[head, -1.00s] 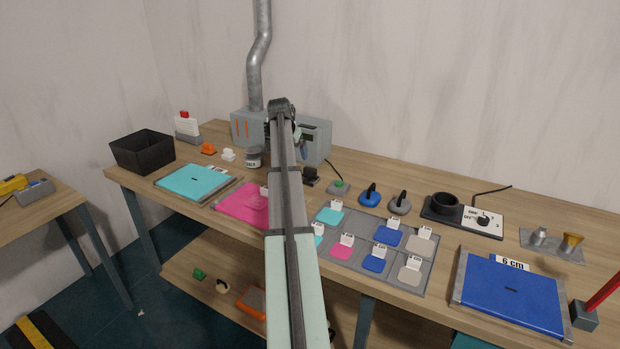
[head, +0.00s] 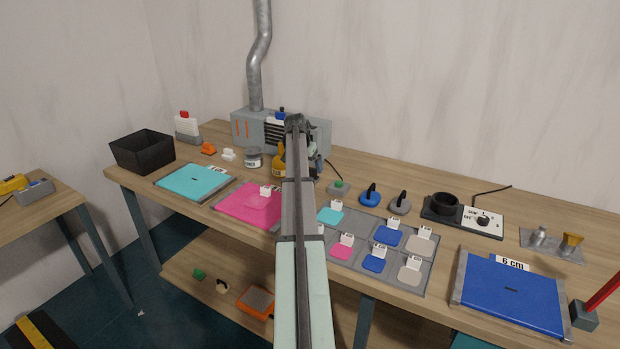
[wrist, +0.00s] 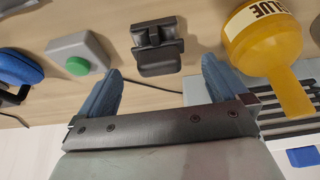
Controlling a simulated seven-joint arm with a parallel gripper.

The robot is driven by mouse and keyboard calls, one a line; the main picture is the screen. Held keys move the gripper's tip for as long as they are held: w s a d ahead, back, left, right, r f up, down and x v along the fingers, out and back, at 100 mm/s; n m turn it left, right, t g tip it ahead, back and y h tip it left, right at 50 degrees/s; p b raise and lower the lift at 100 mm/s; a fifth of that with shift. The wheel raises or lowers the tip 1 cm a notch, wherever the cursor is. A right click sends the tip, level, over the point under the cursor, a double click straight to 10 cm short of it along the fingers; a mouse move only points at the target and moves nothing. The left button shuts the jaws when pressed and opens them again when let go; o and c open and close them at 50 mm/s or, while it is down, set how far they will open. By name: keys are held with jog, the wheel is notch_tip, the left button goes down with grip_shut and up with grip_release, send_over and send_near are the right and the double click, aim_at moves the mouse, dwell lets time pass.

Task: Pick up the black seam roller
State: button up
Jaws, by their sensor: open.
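A small black object (wrist: 158,45), which looks like the black seam roller, stands on the wooden bench in the wrist view. It has an upright block part and a wider rounded part. My gripper (wrist: 161,66) is open, its two blue-grey fingers spread on either side of the black object's lower edge in the picture. I see no contact, and the height gap is hard to judge. In the head view my arm hides the black object and most of the gripper.
A yellow glue bottle (wrist: 263,45) stands close right of the black object in the wrist view, and a green button box (wrist: 80,54) is to its left. In the head view a grey vented machine (head: 248,128) stands behind. Blue (head: 370,195) and grey (head: 400,203) handled tools sit right.

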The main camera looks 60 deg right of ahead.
aim_at(310, 168)
jog(key=shift+x, duration=2.55)
jog(key=shift+d, duration=0.1)
jog(key=c, duration=1.2)
jog(key=shift+r, duration=0.2)
jog(key=shift+c, duration=0.2)
notch_tip(310, 168, up, 10)
jog(key=shift+s+f, duration=0.1)
